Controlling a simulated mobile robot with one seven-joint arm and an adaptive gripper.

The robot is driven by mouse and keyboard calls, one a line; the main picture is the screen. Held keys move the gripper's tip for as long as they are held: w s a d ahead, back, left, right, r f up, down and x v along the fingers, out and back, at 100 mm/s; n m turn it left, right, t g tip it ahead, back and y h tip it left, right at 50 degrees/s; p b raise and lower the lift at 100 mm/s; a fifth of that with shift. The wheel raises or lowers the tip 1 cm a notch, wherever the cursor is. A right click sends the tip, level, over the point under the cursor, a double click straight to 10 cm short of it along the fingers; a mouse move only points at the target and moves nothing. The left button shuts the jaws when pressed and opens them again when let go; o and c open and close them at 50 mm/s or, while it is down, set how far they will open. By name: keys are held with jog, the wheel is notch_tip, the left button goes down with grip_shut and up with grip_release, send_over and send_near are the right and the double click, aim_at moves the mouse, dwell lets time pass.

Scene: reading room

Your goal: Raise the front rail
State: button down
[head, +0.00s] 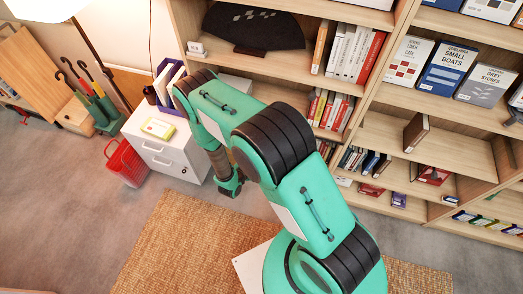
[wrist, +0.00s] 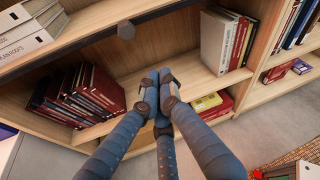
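No part in view is plainly the front rail. In the wrist view a dark bar (wrist: 95,45) runs slantwise along the front of an upper shelf, with a small grey hexagonal piece (wrist: 125,30) on it; I cannot tell whether this bar is the rail. My gripper (wrist: 158,76) is in front of the bookcase, its blue fingers drawn together at the tips. I see nothing held between them. The fingertips show below the bar, before a shelf bay with books on both sides.
Dark red books (wrist: 90,95) lean at the left in the wrist view. A wooden bookcase (head: 262,66) spans the back. A white cabinet (head: 165,150), a red basket (head: 127,163) and an umbrella stand (head: 100,110) are at the left. A woven rug (head: 170,245) covers open floor.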

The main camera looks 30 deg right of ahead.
jog(key=x, duration=0.9)
jog(key=shift+w+a+r, duration=0.2)
jog(key=shift+a+r, duration=0.1)
jog(key=shift+r, duration=0.3)
jog(key=shift+w+a+r, duration=0.15)
jog(key=shift+a+r, duration=0.15)
jog(key=shift+r, duration=0.35)
jog(key=shift+w+a+r, duration=0.2)
jog(key=shift+a+r, duration=0.1)
jog(key=shift+r, duration=0.3)
notch_tip(320, 180, up, 11)
jog(key=p, duration=0.3)
jog(key=shift+f, duration=0.1)
jog(key=shift+f, duration=0.1)
